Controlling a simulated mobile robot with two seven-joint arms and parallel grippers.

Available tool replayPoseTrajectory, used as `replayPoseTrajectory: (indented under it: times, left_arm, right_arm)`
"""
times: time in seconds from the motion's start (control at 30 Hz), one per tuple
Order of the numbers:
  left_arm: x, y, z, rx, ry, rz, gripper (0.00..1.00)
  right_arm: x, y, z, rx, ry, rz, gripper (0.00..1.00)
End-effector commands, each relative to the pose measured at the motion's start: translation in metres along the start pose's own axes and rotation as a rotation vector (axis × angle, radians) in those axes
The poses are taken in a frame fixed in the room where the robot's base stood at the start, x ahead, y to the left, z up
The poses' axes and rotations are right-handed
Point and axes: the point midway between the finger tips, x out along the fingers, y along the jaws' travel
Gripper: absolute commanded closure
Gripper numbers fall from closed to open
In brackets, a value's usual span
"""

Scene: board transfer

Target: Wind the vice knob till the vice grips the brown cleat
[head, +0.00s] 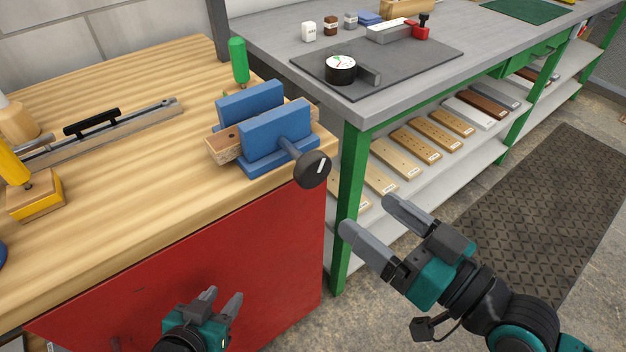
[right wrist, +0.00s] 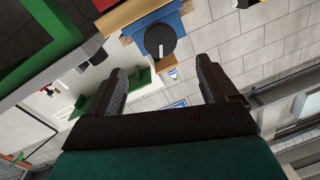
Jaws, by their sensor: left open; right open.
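The blue vice (head: 272,140) sits at the right front corner of the wooden bench. The brown cleat (head: 227,143) lies between its two jaws and sticks out to the left; I cannot tell whether both jaws touch it. The black vice knob (head: 313,170), with a white mark, faces outward past the bench edge. The knob (right wrist: 160,40) also shows in the right wrist view, ahead of the fingers. My right gripper (head: 372,217) is open and empty, apart from the knob, to its lower right. My left gripper (head: 223,295) is open and empty, low before the red bench front.
A green-handled tool (head: 238,62) stands behind the vice. A yellow-handled tool (head: 18,175) and a metal rail (head: 130,122) are on the bench at left. The grey table (head: 410,92) with a green leg (head: 350,190) stands right of the vice. Floor space before the knob is open.

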Motion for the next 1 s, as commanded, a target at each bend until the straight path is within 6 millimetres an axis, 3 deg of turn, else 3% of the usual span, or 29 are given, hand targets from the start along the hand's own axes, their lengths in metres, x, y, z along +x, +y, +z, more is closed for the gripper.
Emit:
replayPoseTrajectory:
  times: [0.17, 0.7, 1.0]
  left_arm:
    - [-0.001, 0.001, -0.002, 0.000, 0.001, 0.002, 0.57]
    - [-0.002, -0.001, 0.000, -0.001, -0.002, -0.004, 0.57]
    - [-0.002, -0.001, 0.001, -0.001, -0.003, -0.005, 0.57]
  right_arm:
    - [0.015, 0.000, -0.003, 0.001, 0.007, 0.000, 0.14]
    - [0.108, 0.000, -0.002, 0.003, 0.003, 0.000, 0.14]
    - [0.128, 0.000, -0.001, -0.001, 0.000, 0.000, 0.14]
